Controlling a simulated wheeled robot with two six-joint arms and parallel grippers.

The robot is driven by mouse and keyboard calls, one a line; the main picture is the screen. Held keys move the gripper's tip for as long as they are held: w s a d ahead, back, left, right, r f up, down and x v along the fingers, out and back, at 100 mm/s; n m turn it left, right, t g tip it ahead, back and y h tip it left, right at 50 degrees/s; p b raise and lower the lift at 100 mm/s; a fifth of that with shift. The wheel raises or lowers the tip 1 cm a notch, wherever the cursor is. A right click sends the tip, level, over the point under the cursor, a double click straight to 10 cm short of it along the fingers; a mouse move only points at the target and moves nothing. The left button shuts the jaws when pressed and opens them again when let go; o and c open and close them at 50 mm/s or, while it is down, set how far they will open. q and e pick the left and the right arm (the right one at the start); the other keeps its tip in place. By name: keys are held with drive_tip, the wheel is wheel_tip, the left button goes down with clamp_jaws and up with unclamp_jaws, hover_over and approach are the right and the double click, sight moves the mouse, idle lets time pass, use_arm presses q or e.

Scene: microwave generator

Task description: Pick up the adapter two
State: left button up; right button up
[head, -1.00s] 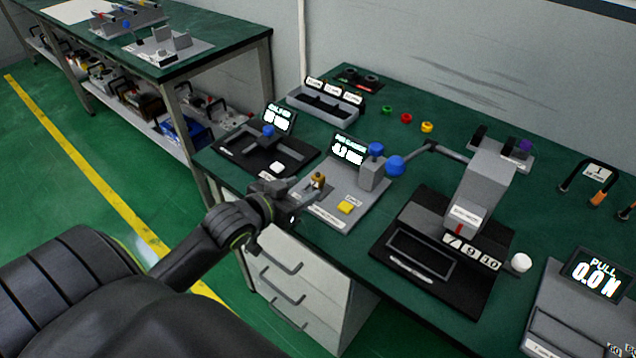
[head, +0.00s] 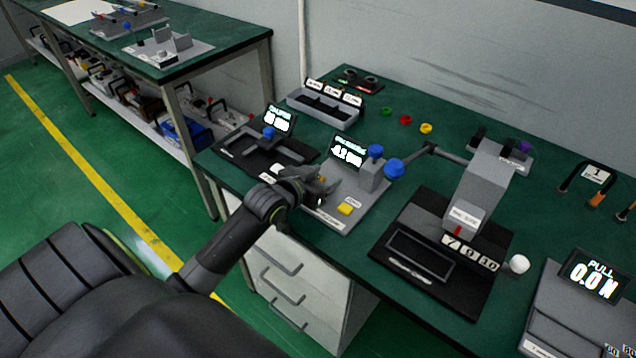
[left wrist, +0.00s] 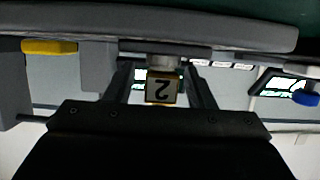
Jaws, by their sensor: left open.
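Adapter two (left wrist: 162,88), a small brass-coloured piece with a "2" on its face, appears upside down in the left wrist view. It sits on a grey fixture plate (head: 368,199) with a display, and in the head view my left gripper (head: 322,184) largely hides it. My left gripper is open, its two fingers showing on either side of the adapter in the left wrist view (left wrist: 163,90). I cannot tell whether a finger touches it. My right gripper is not in view.
A yellow button (head: 349,208) and a post with a blue knob (head: 376,151) are on the same fixture. A black caliper station (head: 240,152) is to the left, a black-based press (head: 440,285) to the right. A grey bin tray (head: 325,104) stands behind.

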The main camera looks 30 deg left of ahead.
use_arm(q)
clamp_jaws()
